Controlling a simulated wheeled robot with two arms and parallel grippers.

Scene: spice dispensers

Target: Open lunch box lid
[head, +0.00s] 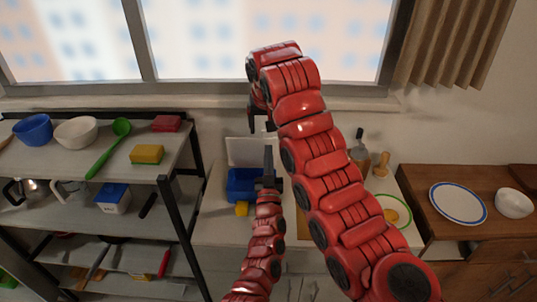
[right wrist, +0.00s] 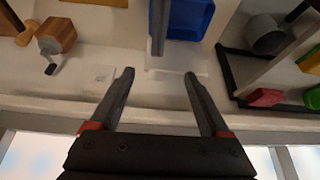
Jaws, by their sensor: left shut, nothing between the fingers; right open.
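The lunch box (head: 240,187) is an open blue box on the counter, with its white lid (head: 243,151) standing back behind it, raised off the box. The box also shows at the top of the right wrist view (right wrist: 190,20). My left gripper (head: 268,155) is shut and empty, just right of the box and lid, pointing toward the window. My right gripper (head: 262,124) reaches over behind the lid. In the right wrist view its fingers (right wrist: 158,78) are open with nothing between them. Part of the lid is hidden by my grippers.
A shelf rack (head: 178,175) with bowls, sponges and utensils stands close left of the box. A small yellow object (head: 242,209) lies in front of the box. A wooden grinder (right wrist: 57,34) and bottle stand to the right. A plate (head: 458,203) lies on the right cabinet.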

